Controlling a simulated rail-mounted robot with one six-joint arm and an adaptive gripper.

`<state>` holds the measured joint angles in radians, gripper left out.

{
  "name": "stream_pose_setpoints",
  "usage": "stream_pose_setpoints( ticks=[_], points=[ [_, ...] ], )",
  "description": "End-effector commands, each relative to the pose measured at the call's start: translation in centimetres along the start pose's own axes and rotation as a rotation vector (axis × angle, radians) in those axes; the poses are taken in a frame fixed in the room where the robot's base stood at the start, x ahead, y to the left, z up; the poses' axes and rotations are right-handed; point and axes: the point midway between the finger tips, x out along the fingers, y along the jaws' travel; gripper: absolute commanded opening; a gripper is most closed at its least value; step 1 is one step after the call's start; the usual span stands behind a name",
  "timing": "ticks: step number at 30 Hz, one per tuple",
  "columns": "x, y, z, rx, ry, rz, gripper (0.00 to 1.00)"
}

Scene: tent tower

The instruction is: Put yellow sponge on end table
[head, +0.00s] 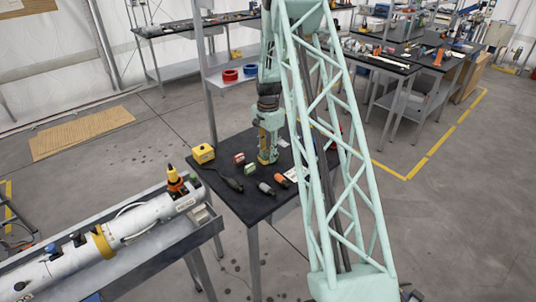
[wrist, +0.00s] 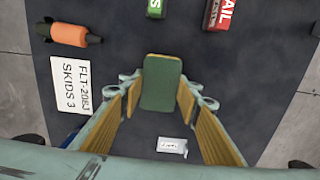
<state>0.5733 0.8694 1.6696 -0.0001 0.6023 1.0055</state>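My gripper (head: 267,158) is low over a dark-topped table, fingers pointing down. In the wrist view its two tan-padded fingers (wrist: 162,85) are apart, on either side of a rounded green pad (wrist: 162,83), with narrow gaps showing. A yellow block-like object (head: 203,153) sits at the left corner of this dark table (head: 245,207). I cannot tell which table is the end table.
On the table are an orange-and-black bottle (wrist: 72,34), a white label card (wrist: 70,86), a red box (wrist: 219,14) and a green item (wrist: 156,8). A long white cylinder (head: 135,220) lies on a bench at left. Another dark table (head: 385,62) stands behind right.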

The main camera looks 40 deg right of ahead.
Motion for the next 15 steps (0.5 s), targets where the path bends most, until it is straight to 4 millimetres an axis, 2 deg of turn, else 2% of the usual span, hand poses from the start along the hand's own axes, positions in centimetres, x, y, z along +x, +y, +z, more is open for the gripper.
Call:
stream_pose_setpoints(
  ticks=[2, 7, 15],
  points=[
    [0.26, 0.01, 0.01, 0.000, 0.000, 0.000, 0.27],
    [0.21, 0.01, 0.01, 0.000, 0.000, 0.000, 0.43],
    [0.20, 0.01, 0.00, 0.000, 0.000, 0.000, 0.44]
  ],
)
